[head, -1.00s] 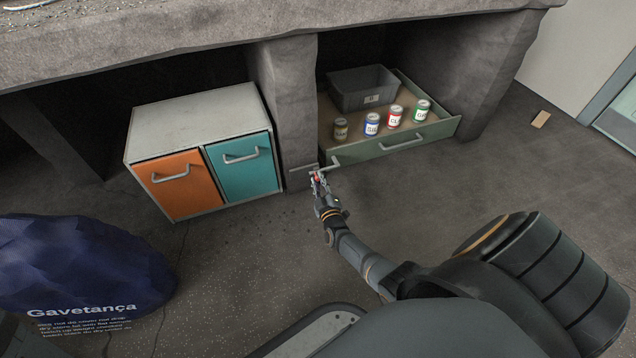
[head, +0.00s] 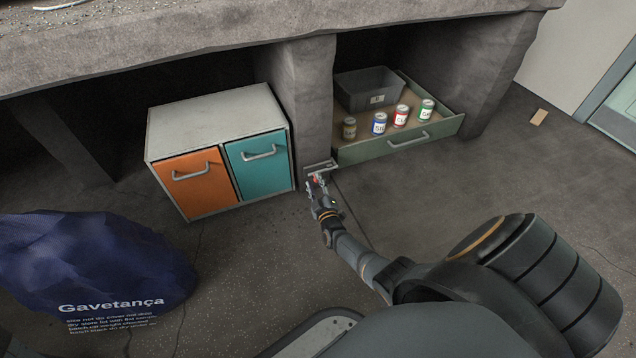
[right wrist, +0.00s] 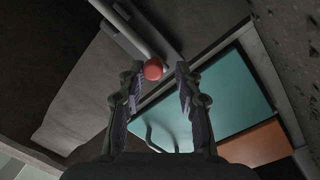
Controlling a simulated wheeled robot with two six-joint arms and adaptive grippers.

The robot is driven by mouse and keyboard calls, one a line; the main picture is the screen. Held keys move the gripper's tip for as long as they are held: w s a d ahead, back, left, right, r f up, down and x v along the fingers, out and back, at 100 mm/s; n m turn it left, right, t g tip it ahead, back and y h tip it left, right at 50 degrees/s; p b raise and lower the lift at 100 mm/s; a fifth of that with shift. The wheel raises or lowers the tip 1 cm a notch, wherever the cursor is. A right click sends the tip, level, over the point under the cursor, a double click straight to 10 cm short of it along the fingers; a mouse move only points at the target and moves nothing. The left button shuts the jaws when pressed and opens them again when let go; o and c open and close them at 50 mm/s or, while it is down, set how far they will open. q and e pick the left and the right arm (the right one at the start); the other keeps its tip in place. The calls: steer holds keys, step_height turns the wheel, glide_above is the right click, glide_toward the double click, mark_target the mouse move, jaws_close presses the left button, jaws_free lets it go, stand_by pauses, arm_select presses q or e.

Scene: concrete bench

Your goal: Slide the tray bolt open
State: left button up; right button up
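The bolt (head: 322,166) is a grey metal rod lying sideways low on the concrete pillar. Its right end lies near the left edge of the green-fronted tray (head: 375,149). A red ball knob (right wrist: 153,69) belongs to it. My right gripper (head: 317,178) is at the bolt, in front of the pillar. In the right wrist view its fingers (right wrist: 160,78) stand apart, with the knob between the tips. The knob is close to the left finger, with a gap to the right one; I cannot tell if it touches. My left gripper is out of view.
The tray holds a dark grey bin (head: 368,90) and several cans (head: 400,115). A cabinet (head: 215,110) with orange and teal doors stands left of the pillar (head: 305,100). A dark blue sack (head: 95,260) lies at the lower left. The floor right of my arm is clear.

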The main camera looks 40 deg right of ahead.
steer(key=shift+o, duration=0.7)
steer(key=v, duration=1.2)
